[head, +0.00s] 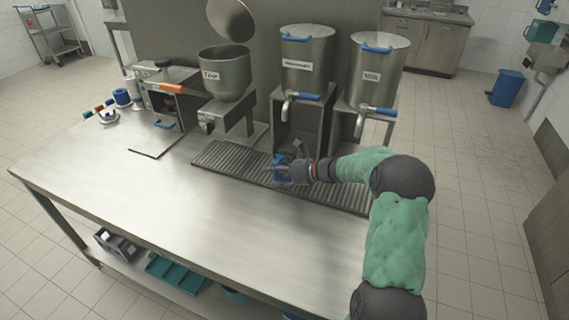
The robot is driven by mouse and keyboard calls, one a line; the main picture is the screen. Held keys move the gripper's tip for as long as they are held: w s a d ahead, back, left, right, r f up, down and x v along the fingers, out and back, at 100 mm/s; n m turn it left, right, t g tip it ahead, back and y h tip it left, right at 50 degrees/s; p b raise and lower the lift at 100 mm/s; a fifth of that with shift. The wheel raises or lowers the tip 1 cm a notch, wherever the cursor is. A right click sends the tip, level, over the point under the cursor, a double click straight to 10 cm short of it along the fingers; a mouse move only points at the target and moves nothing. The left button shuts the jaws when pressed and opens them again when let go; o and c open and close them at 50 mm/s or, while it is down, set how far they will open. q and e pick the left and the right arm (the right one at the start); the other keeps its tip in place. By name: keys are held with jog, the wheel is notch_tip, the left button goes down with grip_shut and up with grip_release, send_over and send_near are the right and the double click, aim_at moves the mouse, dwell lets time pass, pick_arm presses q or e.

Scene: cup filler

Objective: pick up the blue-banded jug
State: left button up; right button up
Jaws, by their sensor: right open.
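A blue patch, seemingly the band of the blue-banded jug (279,161), shows at the fingers of my right gripper on the slotted drip tray (225,160), in front of the labelled steel dispenser (303,60). Most of the jug is hidden by the gripper. My right gripper (277,173) comes in from the right, low over the tray. It is open and its fingers are at the blue patch; I cannot tell whether they touch it. My left gripper is not in view.
A second steel dispenser (376,70) with a blue-handled tap stands right of the first. A hopper (224,75) and a machine with an orange handle (171,88) stand to the left. The steel counter (170,205) is clear in front.

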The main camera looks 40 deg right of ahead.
aim_at(275, 165)
jog(key=shift+w+a, duration=0.1)
jog(key=shift+w, duration=0.1)
grip_shut()
jog(key=shift+r, duration=0.15)
jog(key=shift+r+p, duration=0.4)
jog(key=shift+r, duration=0.15)
notch_tip(275, 165, up, 2)
jog(key=shift+r+p, duration=0.15)
jog(key=shift+p, duration=0.4)
jog(key=s+a+r+p, duration=0.3)
jog(key=s+a+r, duration=0.3)
jog(key=a+r, duration=0.3)
jog(key=a, duration=0.3)
jog(key=shift+s+a+r, duration=0.2)
